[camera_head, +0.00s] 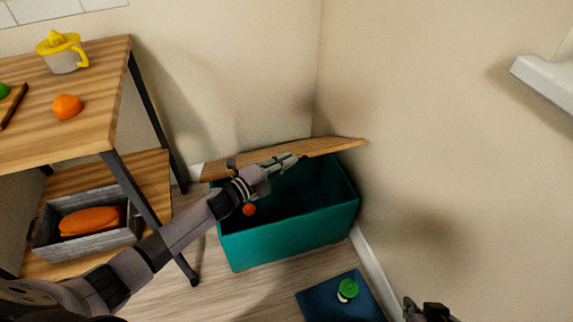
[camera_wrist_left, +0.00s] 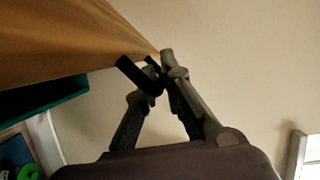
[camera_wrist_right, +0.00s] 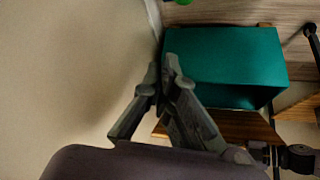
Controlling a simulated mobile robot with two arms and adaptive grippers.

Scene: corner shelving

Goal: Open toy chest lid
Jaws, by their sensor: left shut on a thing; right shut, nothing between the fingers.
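The teal toy chest (camera_head: 290,240) stands in the corner, with its wooden lid (camera_head: 335,145) raised at the back and the dark inside showing. A small orange ball (camera_head: 249,209) shows at the chest's front left. My left gripper (camera_head: 290,160) is in front of the lid. In the left wrist view my left gripper (camera_wrist_left: 160,75) is shut on a black handle (camera_wrist_left: 135,75) at the edge of the wooden lid (camera_wrist_left: 70,40). My right gripper (camera_head: 428,312) is at the bottom right, apart from the chest. In the right wrist view it (camera_wrist_right: 163,75) is shut and empty.
A wooden table (camera_head: 105,110) on the left holds a yellow-topped juicer (camera_head: 63,55) and an orange (camera_head: 67,107). A grey crate (camera_head: 95,252) sits on its lower shelf. A blue mat (camera_head: 320,300) with a green-topped item (camera_head: 347,290) lies before the chest. Walls close the corner.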

